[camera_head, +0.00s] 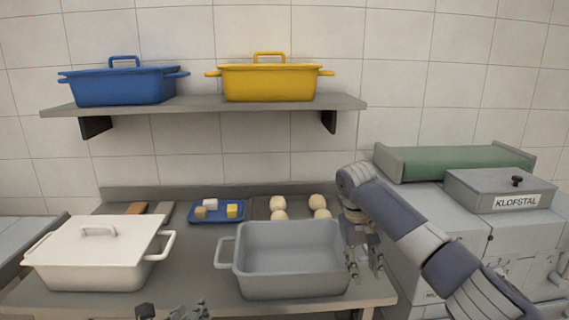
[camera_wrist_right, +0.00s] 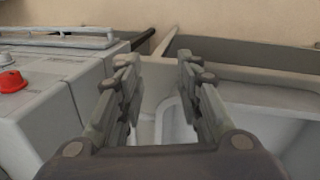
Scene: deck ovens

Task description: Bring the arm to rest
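My right gripper (camera_head: 364,264) hangs fingers down beside the right end of the open grey pot (camera_head: 292,284). Its fingers stand apart with nothing between them, as the right wrist view (camera_wrist_right: 158,88) also shows. I cannot tell whether it touches the pot. My left gripper (camera_head: 174,311) shows only in part at the bottom edge of the head view, in front of the table.
A lidded white pot (camera_head: 95,262) stands at left. Behind are a blue tray (camera_head: 219,218) with small blocks and several pale dough balls (camera_head: 279,203). A shelf (camera_head: 200,106) holds a blue pot (camera_head: 122,87) and a yellow pot (camera_head: 268,82). Grey machine (camera_head: 430,245) at right.

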